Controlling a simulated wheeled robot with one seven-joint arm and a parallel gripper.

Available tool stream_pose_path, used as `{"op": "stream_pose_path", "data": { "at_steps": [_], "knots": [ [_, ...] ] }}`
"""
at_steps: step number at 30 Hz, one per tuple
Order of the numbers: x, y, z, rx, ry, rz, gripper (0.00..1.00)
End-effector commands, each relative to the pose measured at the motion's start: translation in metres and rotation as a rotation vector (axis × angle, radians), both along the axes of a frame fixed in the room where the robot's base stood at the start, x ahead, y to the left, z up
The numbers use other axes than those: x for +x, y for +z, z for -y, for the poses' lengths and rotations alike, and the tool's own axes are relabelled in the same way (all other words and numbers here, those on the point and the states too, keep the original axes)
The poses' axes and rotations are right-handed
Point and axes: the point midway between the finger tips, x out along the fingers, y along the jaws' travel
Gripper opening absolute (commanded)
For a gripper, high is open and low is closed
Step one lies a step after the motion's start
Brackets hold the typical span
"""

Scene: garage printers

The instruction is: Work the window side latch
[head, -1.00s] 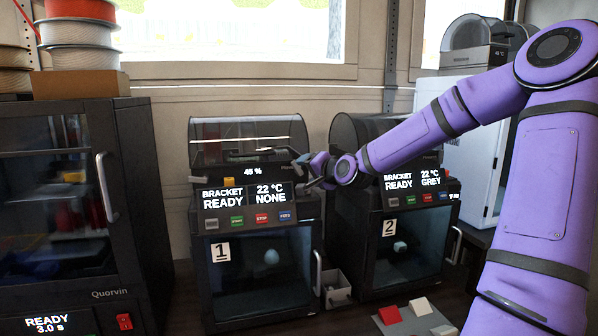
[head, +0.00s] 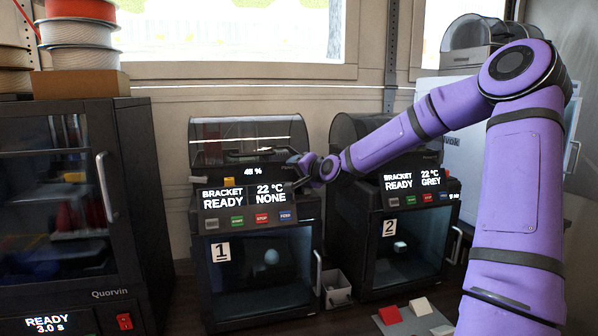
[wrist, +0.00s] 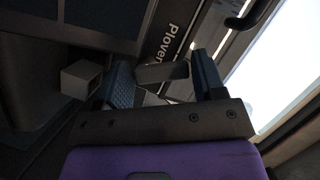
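Printer 1 (head: 262,262) stands in the middle of the head view with a clear hood on top. My gripper (head: 292,172) is at the right end of its top front edge, above the display. In the wrist view, my gripper (wrist: 163,75) has its two blue fingers apart. A grey block-shaped piece (wrist: 160,72), seemingly a latch, shows between the fingers. I cannot tell whether they touch it. A second grey block (wrist: 82,80) lies left of the left finger. In the head view, a small light piece (head: 196,179) shows at the hood's left front.
Printer 2 (head: 408,258) stands close on the right, under my arm. A dark cabinet printer (head: 125,200) stands on the left. A small bin (head: 338,290) sits between printers 1 and 2. A dark lid handle (wrist: 243,18) shows in the wrist view's upper right.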

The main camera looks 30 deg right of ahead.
Motion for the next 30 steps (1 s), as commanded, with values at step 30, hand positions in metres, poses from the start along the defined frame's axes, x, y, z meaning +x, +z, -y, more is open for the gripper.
{"op": "stream_pose_path", "data": {
  "at_steps": [30],
  "knots": [
    [0.0027,-0.0023,-0.009,-0.386,0.004,-0.103,0.37]
  ]
}}
